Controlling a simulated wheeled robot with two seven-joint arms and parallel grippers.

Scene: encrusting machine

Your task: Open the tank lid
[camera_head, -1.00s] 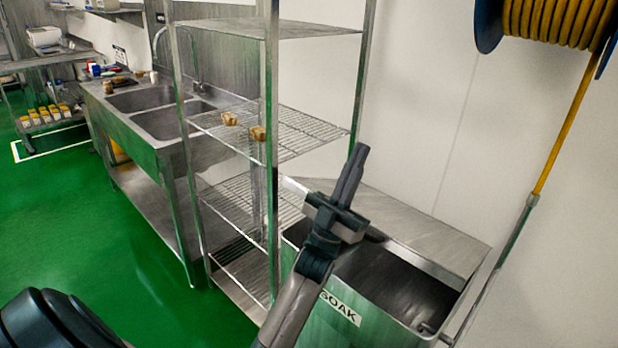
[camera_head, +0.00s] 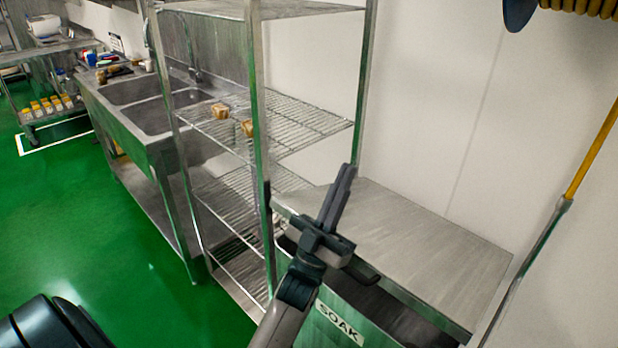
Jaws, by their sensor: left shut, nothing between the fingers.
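The SOAK tank (camera_head: 318,318) stands at lower right, partly hidden by my left arm. Its flat metal lid (camera_head: 430,245) is partly raised at the front edge, with a dark gap into the tank below it. A dark handle (camera_head: 366,272) shows at the lid's front edge, close beside my left gripper's body. My left gripper (camera_head: 346,170) is shut and empty, its fingers pointing up and overlapping the lid in the picture. Whether the gripper touches the lid or handle cannot be told. My right gripper is not in view.
A metal wire rack (camera_head: 256,110) with two small brown items (camera_head: 248,128) stands close to the tank's left. A double sink (camera_head: 150,105) is further left. The green floor (camera_head: 110,235) is clear at left.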

